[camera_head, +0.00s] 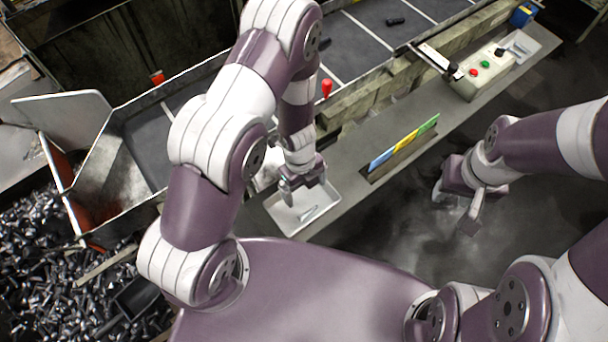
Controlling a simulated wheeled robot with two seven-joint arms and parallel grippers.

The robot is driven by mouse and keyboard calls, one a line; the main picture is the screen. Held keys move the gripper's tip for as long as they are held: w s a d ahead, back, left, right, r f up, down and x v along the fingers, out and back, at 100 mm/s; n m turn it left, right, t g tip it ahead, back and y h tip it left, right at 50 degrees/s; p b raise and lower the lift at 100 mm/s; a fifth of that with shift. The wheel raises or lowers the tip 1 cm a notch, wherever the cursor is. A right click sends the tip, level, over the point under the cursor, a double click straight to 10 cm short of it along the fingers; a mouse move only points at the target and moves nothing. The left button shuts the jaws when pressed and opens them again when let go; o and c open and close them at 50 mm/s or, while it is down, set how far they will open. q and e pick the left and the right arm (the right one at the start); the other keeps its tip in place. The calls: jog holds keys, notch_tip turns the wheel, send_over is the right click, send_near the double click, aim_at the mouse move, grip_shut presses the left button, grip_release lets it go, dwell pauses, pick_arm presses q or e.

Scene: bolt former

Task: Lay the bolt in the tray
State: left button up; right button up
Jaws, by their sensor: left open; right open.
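A white tray (327,207) sits on the grey ledge at the centre. A small slim metallic piece that looks like a bolt (308,214) lies in the tray. My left gripper (300,186) is just above the tray's far left part, open, and apart from the piece as far as I can see. It hides part of the tray. My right gripper (455,212) is open and empty over the dark floor to the right.
A conveyor (357,50) with dark bolts (395,21) runs behind the ledge. A red knob (327,87) stands by it. A button box (480,72) and another white tray (521,45) are at the upper right. A large heap of bolts (50,260) fills the lower left.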

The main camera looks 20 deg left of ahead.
pick_arm(q)
jog(key=w+a+r+n+t+y, duration=0.1)
jog(key=w+a+r+n+t, duration=0.15)
jog(key=r+n, duration=0.35)
jog(key=w+a+r+n+t+y, duration=0.1)
jog(key=w+a+r+n, duration=0.25)
jog(key=r, duration=0.35)
jog(key=s+a+r+n, duration=0.2)
jog(key=s+r+n, duration=0.9)
jog(key=n, duration=0.5)
jog(key=s+b+x, duration=0.3)
jog(key=b+x, duration=1.2)
jog(key=shift+w+d+f+g+h, duration=0.35)
jog(key=shift+d+f+g, duration=0.15)
jog(key=shift+f, duration=0.15)
pick_arm(e)
notch_tip(320, 180, down, 14)
